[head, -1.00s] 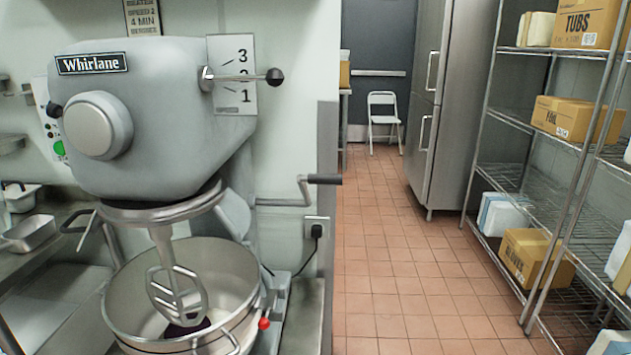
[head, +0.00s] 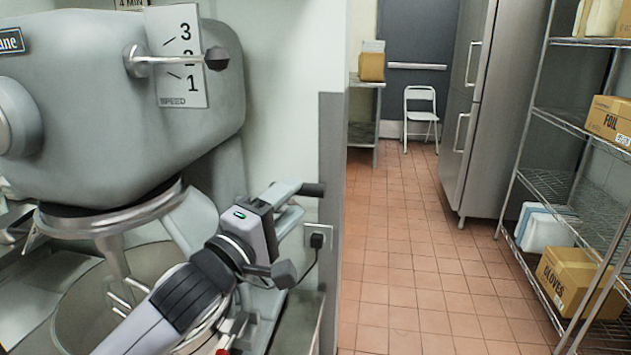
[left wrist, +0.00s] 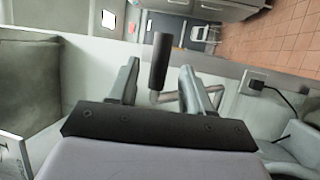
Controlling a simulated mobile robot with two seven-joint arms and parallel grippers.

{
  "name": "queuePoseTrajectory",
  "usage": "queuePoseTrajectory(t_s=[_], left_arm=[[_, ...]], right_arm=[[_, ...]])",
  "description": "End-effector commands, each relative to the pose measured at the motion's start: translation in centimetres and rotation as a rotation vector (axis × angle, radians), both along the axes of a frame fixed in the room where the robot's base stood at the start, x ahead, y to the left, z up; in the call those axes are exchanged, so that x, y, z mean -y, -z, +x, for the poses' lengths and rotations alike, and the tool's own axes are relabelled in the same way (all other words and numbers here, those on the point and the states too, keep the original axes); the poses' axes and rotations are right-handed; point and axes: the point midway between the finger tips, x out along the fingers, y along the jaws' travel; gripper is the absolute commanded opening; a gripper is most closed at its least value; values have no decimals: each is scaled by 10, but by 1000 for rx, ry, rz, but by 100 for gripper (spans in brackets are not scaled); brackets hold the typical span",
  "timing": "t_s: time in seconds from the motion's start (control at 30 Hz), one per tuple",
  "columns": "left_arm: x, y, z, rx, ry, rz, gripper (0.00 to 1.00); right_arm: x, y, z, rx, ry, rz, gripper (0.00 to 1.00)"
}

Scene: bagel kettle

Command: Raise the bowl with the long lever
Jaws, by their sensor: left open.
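The grey mixer (head: 120,95) fills the left of the head view. The steel bowl (head: 78,305) sits low under its beater, partly hidden by my left arm. The long lever sticks out from the mixer's right side; its black grip (head: 314,189) shows just past my left gripper (head: 296,200). In the left wrist view the upright black grip (left wrist: 160,60) stands between the two open fingers (left wrist: 158,82), with its metal crank arm behind. The fingers appear apart from the grip. My right gripper is not in view.
A short speed lever with a black ball (head: 216,58) is above, by the speed plate. A wall edge, socket and plug (head: 317,240) are close to the right of my gripper. The tiled floor (head: 400,260) is clear; a wire shelf (head: 565,130) stands at right.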

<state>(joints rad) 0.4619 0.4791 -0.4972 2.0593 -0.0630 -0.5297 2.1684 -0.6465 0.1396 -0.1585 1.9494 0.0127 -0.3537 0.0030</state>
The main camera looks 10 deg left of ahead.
Motion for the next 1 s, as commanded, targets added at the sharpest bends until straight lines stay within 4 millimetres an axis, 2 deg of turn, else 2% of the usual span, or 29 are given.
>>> queuePoseTrajectory(t_s=[0.4, 0.6, 0.87, 0.9, 0.97, 1.0], left_arm=[[19, -10, 46, 0, -1, 1, 50], [23, -11, 55, -1, 0, 1, 50], [24, -11, 56, -1, 0, 1, 50], [23, -11, 56, -1, 0, 1, 46], [23, -11, 56, -1, 0, 1, 27], [23, -11, 56, -1, 0, 1, 14]], right_arm=[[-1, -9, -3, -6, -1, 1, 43], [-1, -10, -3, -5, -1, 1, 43], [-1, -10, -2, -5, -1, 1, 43], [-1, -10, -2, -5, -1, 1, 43], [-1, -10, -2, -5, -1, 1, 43], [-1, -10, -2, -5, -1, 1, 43]])
